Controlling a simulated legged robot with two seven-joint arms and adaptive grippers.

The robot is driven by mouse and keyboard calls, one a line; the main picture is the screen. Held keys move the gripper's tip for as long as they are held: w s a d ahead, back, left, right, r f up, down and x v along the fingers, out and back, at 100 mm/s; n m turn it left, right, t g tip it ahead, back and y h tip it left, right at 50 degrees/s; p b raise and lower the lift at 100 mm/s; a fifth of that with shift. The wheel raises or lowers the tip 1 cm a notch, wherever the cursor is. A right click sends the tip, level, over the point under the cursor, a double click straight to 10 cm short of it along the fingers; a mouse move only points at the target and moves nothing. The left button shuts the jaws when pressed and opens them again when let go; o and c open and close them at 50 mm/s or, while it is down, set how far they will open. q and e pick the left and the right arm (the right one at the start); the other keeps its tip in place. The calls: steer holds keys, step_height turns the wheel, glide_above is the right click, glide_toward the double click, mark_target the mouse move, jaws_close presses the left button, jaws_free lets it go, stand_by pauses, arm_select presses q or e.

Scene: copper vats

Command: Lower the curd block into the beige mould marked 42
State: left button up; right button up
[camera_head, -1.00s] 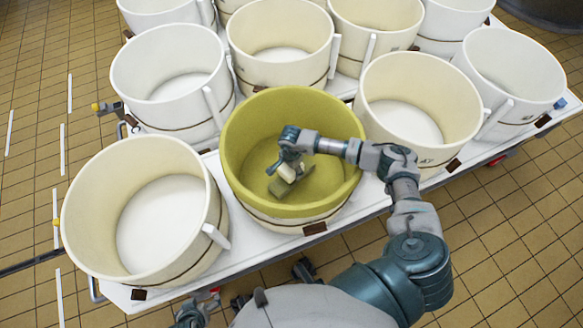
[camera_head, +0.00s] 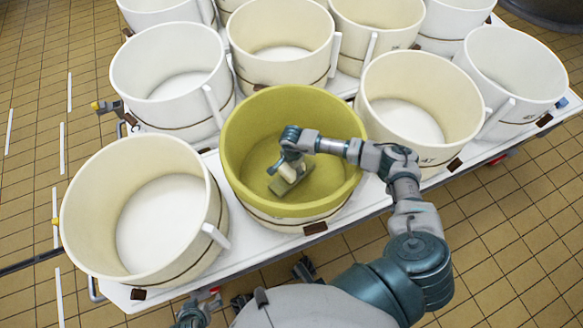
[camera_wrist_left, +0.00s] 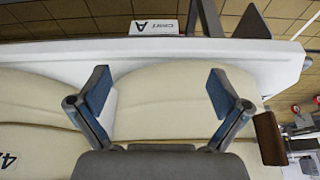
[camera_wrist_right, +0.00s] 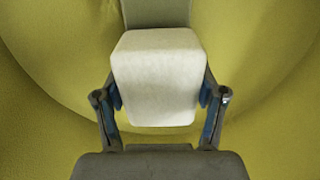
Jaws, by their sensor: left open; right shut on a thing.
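The curd block, whitish with rounded edges, fills the middle of the right wrist view (camera_wrist_right: 155,75). My right gripper (camera_wrist_right: 159,93) is shut on its two sides. In the head view the small pale block (camera_head: 287,173) is inside the mould with an olive-yellow interior (camera_head: 235,140), below its rim. A grey-green bar (camera_head: 298,183) shows just beneath the block; whether they touch is unclear. No number shows on this mould in the head view. A cut-off mark starting with 4 shows on a beige mould (camera_wrist_left: 30,145) in the left wrist view. My left gripper (camera_wrist_left: 158,85) is open and empty.
Cream moulds stand close around: one at front left (camera_head: 85,215), one at right (camera_head: 470,130), several behind. They share a white table (camera_head: 115,290). A white sign (camera_wrist_left: 154,27) shows beyond the table edge in the left wrist view.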

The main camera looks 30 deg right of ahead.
steer(key=shift+d+f, duration=0.15)
steer(key=shift+d, duration=0.05)
steer(key=o, duration=1.6)
steer(key=shift+a, duration=0.1)
steer(key=shift+c, duration=0.2)
